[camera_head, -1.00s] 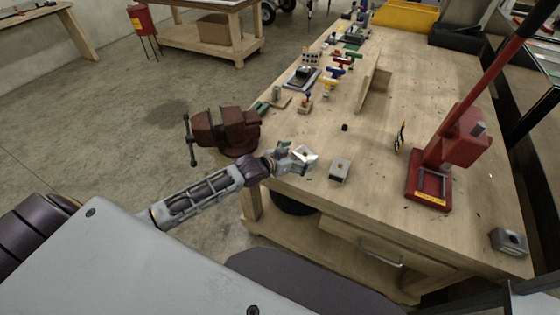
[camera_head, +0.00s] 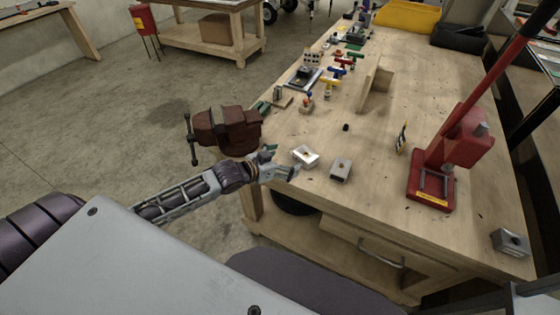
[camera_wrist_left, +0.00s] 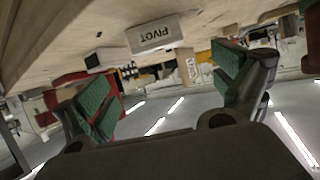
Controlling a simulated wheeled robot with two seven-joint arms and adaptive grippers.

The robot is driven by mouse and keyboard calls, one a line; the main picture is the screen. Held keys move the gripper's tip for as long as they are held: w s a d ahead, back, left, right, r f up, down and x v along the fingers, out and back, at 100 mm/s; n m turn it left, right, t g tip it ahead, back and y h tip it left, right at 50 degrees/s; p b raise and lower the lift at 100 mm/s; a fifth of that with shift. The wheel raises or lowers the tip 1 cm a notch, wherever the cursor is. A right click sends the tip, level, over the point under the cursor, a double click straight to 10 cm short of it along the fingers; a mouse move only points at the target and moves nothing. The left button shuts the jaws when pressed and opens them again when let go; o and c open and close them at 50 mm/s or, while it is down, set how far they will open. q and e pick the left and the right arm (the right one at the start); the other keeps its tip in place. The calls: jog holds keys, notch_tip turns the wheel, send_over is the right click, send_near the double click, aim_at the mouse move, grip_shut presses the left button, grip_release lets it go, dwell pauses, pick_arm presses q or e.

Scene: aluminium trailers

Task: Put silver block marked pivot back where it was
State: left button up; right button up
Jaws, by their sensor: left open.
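The silver block marked PIVOT (camera_head: 305,156) sits on the bench top near its left edge, just right of the red-brown vise. In the left wrist view the block (camera_wrist_left: 154,35) shows its lettered face beyond and between my fingers. My left gripper (camera_head: 280,162) is open and empty, just left of the block and apart from it. Its green-padded fingers (camera_wrist_left: 168,84) are spread wide in the wrist view. My right gripper is not seen.
A grey block (camera_head: 340,170) stands close to the right of the silver one. The vise (camera_head: 228,130) is left of my gripper. A red press (camera_head: 450,160) and another metal block (camera_head: 510,242) stand farther right. The bench between is mostly clear.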

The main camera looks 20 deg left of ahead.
pick_arm(q)
jog(key=shift+v, duration=1.1)
